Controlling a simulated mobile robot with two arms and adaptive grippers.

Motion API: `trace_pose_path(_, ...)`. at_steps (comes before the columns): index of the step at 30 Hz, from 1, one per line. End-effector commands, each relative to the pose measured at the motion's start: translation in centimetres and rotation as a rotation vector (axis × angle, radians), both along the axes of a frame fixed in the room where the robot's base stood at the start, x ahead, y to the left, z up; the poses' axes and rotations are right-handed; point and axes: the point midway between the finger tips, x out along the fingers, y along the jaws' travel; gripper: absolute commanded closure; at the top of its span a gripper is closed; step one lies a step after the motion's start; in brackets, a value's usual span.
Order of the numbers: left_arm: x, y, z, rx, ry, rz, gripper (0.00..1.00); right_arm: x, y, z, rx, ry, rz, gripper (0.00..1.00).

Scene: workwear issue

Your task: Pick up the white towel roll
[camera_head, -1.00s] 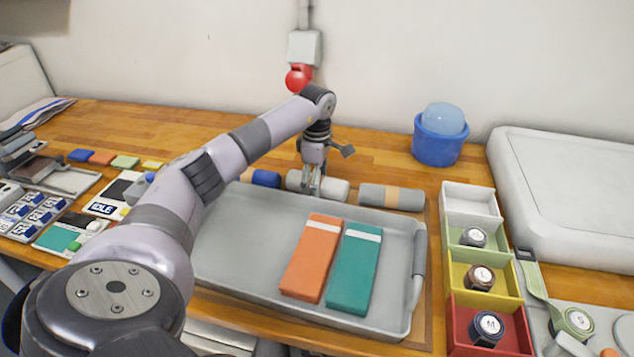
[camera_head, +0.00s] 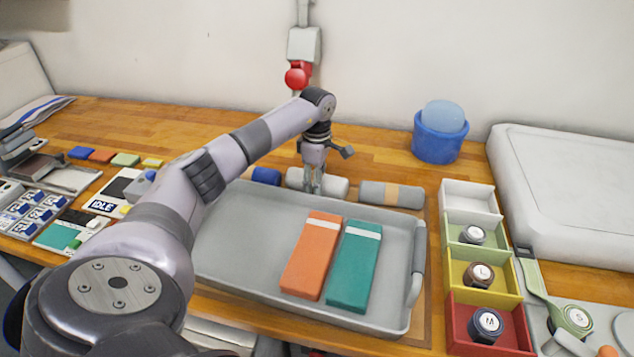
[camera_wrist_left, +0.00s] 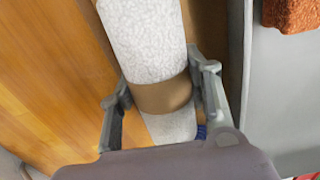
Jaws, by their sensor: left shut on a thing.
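The white towel roll (camera_head: 334,187) lies at the back edge of the grey tray, between a blue roll (camera_head: 266,176) and a grey roll (camera_head: 391,194). My left gripper (camera_head: 314,187) reaches down onto the white roll from above. In the left wrist view, the white towel roll (camera_wrist_left: 146,42) has a brown band around it. The fingers of my left gripper (camera_wrist_left: 160,98) are on either side of the roll at this band, shut on it. The roll still looks level with its neighbours. My right gripper is not in view.
The grey tray (camera_head: 235,250) holds an orange packet (camera_head: 311,255) and a teal packet (camera_head: 354,266). Coloured bins (camera_head: 470,197) stand to its right, and a blue bucket (camera_head: 438,145) is behind. A red knob on a grey box (camera_head: 303,47) is on the wall.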

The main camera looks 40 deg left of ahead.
Motion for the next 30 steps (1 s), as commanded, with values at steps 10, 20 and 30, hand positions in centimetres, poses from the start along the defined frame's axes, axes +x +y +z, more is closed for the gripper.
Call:
trace_pose_path(10, 0.0, 0.0, 0.1, 0.0, -0.001, 0.0, 0.86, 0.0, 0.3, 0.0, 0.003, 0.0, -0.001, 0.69)
trace_pose_path(20, 0.1, 0.0, 2.1, 0.0, -0.004, 0.0, 0.86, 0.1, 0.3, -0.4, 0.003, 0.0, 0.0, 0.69)
trace_pose_path(30, 0.2, 0.0, 9.7, 0.0, -0.008, 0.001, 0.86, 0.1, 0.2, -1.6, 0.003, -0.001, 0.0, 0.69)
